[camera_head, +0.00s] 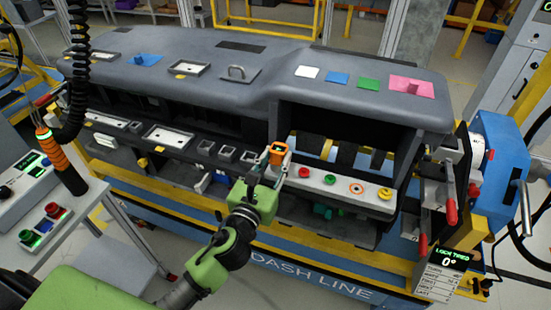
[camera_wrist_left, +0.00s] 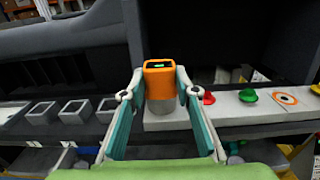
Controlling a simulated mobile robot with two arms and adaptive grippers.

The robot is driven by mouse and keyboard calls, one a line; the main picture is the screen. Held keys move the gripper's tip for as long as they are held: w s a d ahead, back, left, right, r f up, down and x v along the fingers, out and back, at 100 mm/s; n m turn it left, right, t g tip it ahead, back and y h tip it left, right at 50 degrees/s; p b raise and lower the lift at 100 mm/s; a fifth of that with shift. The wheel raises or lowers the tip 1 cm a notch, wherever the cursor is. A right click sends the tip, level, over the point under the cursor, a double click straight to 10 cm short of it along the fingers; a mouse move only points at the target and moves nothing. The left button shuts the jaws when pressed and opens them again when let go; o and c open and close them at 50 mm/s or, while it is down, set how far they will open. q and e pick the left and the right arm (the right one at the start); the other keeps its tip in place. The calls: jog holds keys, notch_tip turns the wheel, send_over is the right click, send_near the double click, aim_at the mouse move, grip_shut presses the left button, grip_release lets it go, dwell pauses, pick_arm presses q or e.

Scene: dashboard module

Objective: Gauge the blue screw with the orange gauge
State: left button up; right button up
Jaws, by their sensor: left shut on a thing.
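The orange gauge (camera_head: 277,152) has a small dark display with a green mark and a grey lower part. It is at the left end of the white button strip, in front of the dashboard. My left gripper (camera_head: 272,163) is shut on it, with a finger on each side. In the left wrist view, the gauge (camera_wrist_left: 159,82) sits between the fingertips (camera_wrist_left: 160,88); whether its base touches the strip is unclear. A blue piece with a raised middle (camera_head: 146,60), possibly the blue screw, is on the dashboard top at the far left. My right gripper is not in view.
White, blue, green and pink pads (camera_head: 411,86) lie on the dashboard top at right. The white strip (camera_head: 340,186) carries red, green, orange-ringed and yellow buttons.

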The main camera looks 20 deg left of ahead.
pick_arm(q)
jog(key=shift+f, duration=0.2)
jog(key=o, duration=1.2)
jog(key=shift+o, duration=0.2)
jog(key=shift+s, duration=0.1)
jog(key=s, duration=1.2)
jog(key=shift+a, duration=0.2)
jog(key=shift+f, duration=0.1)
